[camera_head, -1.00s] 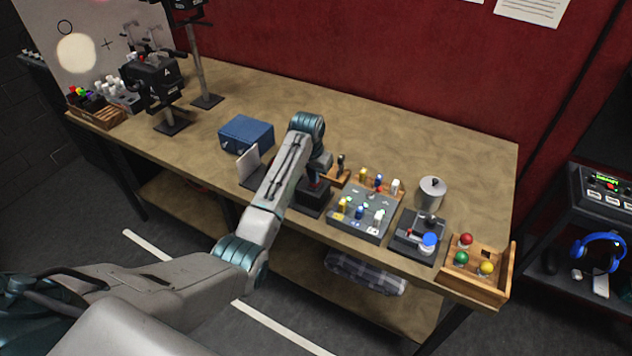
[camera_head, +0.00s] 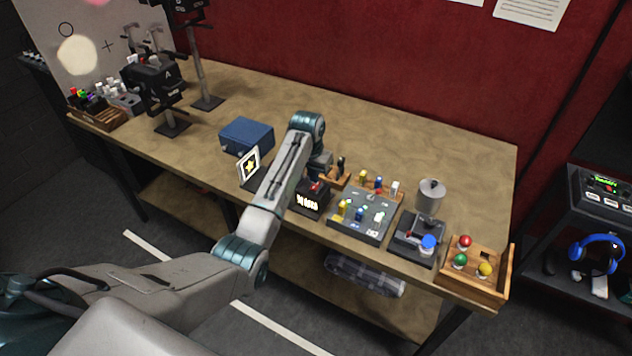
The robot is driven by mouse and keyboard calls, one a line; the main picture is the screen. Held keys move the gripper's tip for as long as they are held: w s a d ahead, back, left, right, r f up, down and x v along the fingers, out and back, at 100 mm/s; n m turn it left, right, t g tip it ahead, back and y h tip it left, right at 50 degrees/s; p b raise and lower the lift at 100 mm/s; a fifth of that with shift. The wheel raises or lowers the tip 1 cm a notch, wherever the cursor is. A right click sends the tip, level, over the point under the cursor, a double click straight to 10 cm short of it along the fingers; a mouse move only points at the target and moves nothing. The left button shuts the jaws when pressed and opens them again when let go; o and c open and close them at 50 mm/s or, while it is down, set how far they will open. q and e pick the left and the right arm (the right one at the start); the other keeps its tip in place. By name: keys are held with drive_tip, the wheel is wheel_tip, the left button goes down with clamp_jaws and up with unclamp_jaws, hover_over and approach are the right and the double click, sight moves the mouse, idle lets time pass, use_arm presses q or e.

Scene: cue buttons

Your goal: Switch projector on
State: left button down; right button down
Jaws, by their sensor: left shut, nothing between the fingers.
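My left gripper (camera_head: 317,178) is shut and empty. It points down over a small black box (camera_head: 310,202) with a red part on top, mostly hidden behind my arm; I cannot tell if they touch. The box's front shows glowing lettering, too small to read surely. Which of these is the projector I cannot tell for certain. My right gripper is not in view.
Right of the black box stand a grey panel (camera_head: 348,227) with coloured switches, a black device (camera_head: 413,250) with a blue knob, and a wooden tray (camera_head: 462,283) with coloured balls. A blue box (camera_head: 246,136) stands behind the star panel. The table's back right is clear.

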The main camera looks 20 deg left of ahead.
sight(313, 188)
use_arm(q)
wheel_tip(313, 188, up, 5)
drive_tip(key=shift+f, duration=0.1)
idle(0.5)
idle(0.3)
